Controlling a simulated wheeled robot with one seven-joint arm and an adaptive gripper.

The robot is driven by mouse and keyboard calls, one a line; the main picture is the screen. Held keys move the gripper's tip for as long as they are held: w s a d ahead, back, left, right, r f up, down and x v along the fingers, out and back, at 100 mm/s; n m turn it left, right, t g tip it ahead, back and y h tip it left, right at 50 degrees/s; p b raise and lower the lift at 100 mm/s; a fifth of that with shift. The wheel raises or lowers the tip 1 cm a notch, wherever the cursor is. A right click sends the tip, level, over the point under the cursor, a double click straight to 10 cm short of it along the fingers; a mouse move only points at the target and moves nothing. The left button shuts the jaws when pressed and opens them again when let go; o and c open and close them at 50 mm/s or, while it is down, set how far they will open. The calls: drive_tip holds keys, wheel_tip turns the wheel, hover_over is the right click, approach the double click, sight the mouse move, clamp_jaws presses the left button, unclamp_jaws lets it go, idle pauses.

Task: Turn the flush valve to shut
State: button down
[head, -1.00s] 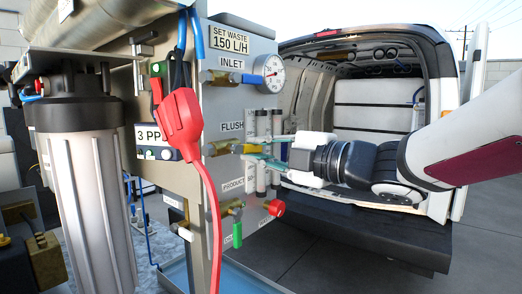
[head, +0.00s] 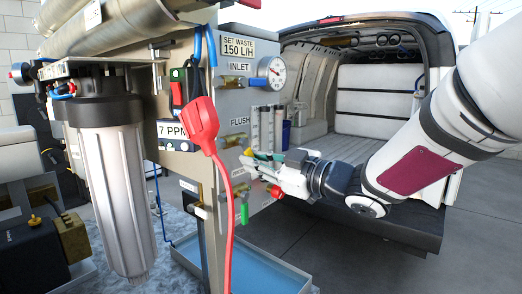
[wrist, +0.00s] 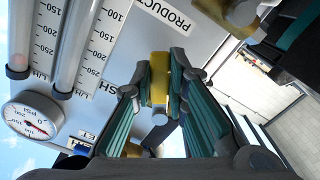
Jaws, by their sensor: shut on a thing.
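The flush valve (head: 234,140) is on the grey panel beside the FLUSH label, brass with a yellow handle. In the wrist view the yellow handle (wrist: 159,82) stands between my two teal-padded fingers. My gripper (head: 259,158) is shut on it, and its tips also show in the wrist view (wrist: 158,66). In the head view the fingers and handle overlap below and right of the valve body, so the exact handle angle is hard to tell.
The pressure gauge (head: 271,71) and clear flow tubes (head: 266,128) are close above my gripper. A red knob (head: 276,192) and a green handle (head: 244,213) are below. The open van (head: 360,105) stands behind.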

drive_tip(key=m+p, duration=0.1)
drive_tip(key=m, duration=0.1)
drive_tip(key=s+a+m+p, duration=0.1)
drive_tip(key=m, duration=0.1)
drive_tip(key=s+m+p, duration=0.1)
drive_tip(key=m, duration=0.1)
drive_tip(key=shift+a+f+p, duration=0.25)
drive_tip(key=shift+f+p, duration=0.1)
drive_tip(key=shift+f, duration=0.05)
idle(0.3)
drive_tip(key=c, duration=1.6)
unclamp_jaws()
drive_tip(key=shift+o, duration=0.2)
drive_tip(key=v, duration=1.2)
drive_tip(key=shift+s, duration=0.1)
